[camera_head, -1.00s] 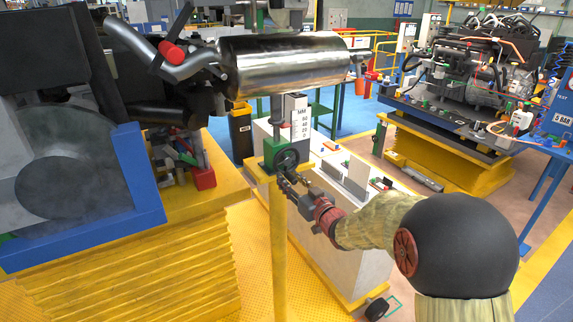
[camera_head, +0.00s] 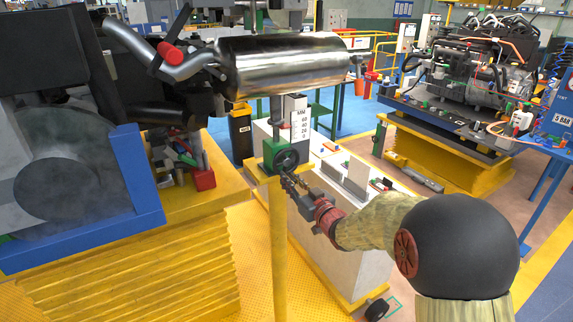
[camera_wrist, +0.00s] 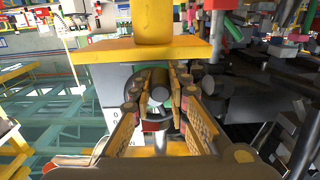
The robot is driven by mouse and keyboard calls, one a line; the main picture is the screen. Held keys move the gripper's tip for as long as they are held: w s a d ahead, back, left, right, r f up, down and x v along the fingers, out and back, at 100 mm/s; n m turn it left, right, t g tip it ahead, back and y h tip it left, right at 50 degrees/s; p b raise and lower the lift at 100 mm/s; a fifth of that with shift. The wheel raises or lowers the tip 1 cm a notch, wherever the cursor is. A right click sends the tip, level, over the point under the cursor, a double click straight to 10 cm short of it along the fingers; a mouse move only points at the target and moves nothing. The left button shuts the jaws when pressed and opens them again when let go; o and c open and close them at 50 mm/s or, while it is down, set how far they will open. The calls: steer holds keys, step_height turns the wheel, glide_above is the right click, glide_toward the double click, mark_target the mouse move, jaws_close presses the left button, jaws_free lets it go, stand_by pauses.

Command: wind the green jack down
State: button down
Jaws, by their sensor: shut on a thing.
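The green jack (camera_head: 270,152) stands on a yellow post (camera_head: 279,240) under a shiny silver exhaust silencer (camera_head: 285,65). A dark handwheel (camera_head: 288,159) is on its front, and a white MM scale (camera_head: 299,122) rises behind it. My gripper (camera_head: 286,182) is at the lower part of the wheel. In the wrist view, my gripper (camera_wrist: 160,88) has its fingers on both sides of a dark round handle (camera_wrist: 158,98) of the handwheel and is shut on it. The wrist view appears upside down, with the post above. The fingers partly hide the wheel.
A blue-framed fixture (camera_head: 140,180) on a yellow lift is close on the left. A white cabinet (camera_head: 345,235) stands right behind the post and my arm. An engine on a yellow lift (camera_head: 445,155) is at the right, with open floor in front of it.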

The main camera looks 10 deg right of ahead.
mark_target(297, 166)
steer(key=shift+f, duration=0.1)
steer(key=shift+w+d, duration=0.2)
steer(key=shift+d, duration=0.35)
steer(key=shift+w+d, duration=0.15)
steer(key=shift+d, duration=0.4)
steer(key=shift+w+d+r+p, duration=0.2)
steer(key=shift+d+r+p, duration=0.15)
steer(key=shift+d+r, duration=0.2)
steer(key=shift+w+d+r+p, duration=0.15)
steer(key=shift+d+r+p, duration=0.25)
steer(key=shift+d, duration=0.1)
steer(key=shift+r, duration=0.1)
